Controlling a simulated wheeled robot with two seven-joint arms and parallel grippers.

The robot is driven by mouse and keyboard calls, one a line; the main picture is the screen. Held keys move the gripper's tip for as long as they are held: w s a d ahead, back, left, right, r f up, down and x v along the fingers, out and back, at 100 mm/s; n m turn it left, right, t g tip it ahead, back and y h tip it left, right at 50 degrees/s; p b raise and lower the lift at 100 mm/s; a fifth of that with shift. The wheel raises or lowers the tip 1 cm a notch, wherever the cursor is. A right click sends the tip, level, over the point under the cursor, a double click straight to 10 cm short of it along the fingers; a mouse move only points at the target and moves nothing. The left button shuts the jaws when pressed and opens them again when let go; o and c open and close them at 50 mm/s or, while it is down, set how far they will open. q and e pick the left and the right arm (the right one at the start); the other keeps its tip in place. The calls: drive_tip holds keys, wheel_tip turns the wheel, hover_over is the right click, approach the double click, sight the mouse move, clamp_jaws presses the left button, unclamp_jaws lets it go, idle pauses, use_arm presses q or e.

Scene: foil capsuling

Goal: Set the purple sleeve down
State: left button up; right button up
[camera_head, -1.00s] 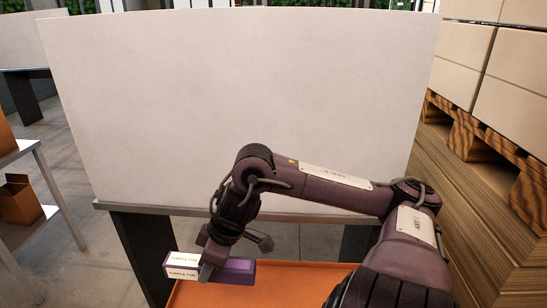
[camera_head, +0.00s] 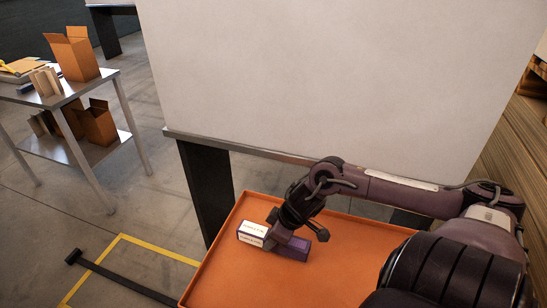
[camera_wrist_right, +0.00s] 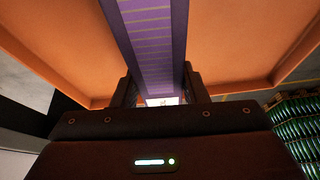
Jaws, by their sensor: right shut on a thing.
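The purple sleeve (camera_head: 293,248) is a long box with a white labelled end, low over the left part of an orange tray (camera_head: 330,273) in the head view. My right gripper (camera_head: 276,240) is shut around its middle. In the right wrist view the purple sleeve (camera_wrist_right: 150,40) runs between the two fingers of my right gripper (camera_wrist_right: 160,88), with the orange tray (camera_wrist_right: 230,50) behind it. I cannot tell whether the sleeve touches the tray floor. My left gripper is not in view.
A large white table (camera_head: 330,80) stands beyond the tray. A metal shelf table (camera_head: 60,110) with open cardboard boxes is at the left. Yellow floor tape (camera_head: 115,243) marks the floor there. The tray's right part looks bare. Green bottles (camera_wrist_right: 297,120) show in the wrist view.

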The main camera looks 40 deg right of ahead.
drive_tip(key=shift+f+b, duration=0.35)
drive_tip(key=shift+f, duration=1.85)
drive_tip(key=o, duration=1)
drive_tip(key=p+v, duration=0.3)
drive_tip(key=v, duration=0.7)
drive_tip(key=shift+s+r+p, duration=0.15)
drive_tip(key=shift+r+p, duration=0.15)
drive_tip(key=shift+p, duration=0.1)
drive_tip(key=shift+v, duration=0.75)
drive_tip(key=shift+f, duration=0.1)
